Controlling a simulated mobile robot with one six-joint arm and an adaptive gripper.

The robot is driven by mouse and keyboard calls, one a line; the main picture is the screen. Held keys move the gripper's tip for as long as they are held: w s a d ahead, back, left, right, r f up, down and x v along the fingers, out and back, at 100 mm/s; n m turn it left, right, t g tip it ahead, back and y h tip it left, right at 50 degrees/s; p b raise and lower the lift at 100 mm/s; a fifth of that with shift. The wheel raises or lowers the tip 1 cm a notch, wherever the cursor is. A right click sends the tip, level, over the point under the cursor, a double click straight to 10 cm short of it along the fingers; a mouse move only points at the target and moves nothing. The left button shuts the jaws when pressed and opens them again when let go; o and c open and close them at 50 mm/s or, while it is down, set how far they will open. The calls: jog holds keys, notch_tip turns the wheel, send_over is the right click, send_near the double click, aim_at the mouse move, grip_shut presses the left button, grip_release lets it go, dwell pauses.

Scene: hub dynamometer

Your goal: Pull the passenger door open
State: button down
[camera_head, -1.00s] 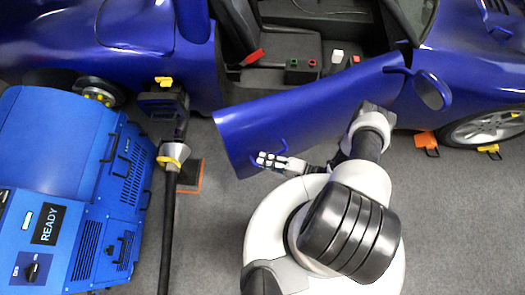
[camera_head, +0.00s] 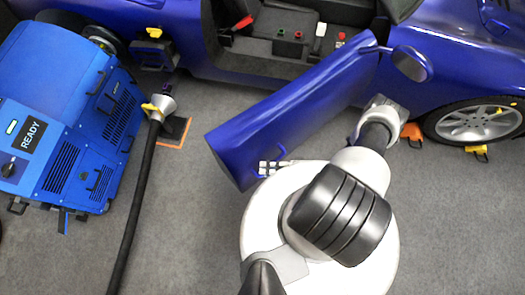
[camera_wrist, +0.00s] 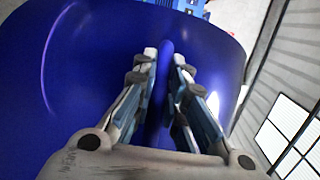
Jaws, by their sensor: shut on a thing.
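The blue passenger door (camera_head: 300,110) stands well open, swung out from the blue car body, with its hinge side at the right near the mirror. Its blue handle (camera_head: 270,154) is a small bar on the outer face near the free edge. My gripper (camera_head: 270,167) is at this handle, mostly hidden behind my arm in the head view. In the wrist view my gripper (camera_wrist: 165,75) has its fingers on either side of the handle bar (camera_wrist: 164,68) and is shut on it. The door's outer face (camera_wrist: 90,70) fills much of that view.
A blue machine with a READY display (camera_head: 31,137) stands at the left. A dark hose (camera_head: 138,205) with a funnel end runs along the floor between it and the door. The door mirror (camera_head: 411,62) juts out at the right. An orange wheel chock (camera_head: 411,133) lies by the front wheel.

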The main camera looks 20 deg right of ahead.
jog(key=shift+s+d, duration=0.25)
jog(key=shift+s, duration=0.25)
jog(key=c, duration=1.6)
grip_release()
jog(key=v, duration=1.2)
jog(key=shift+d+r, duration=0.1)
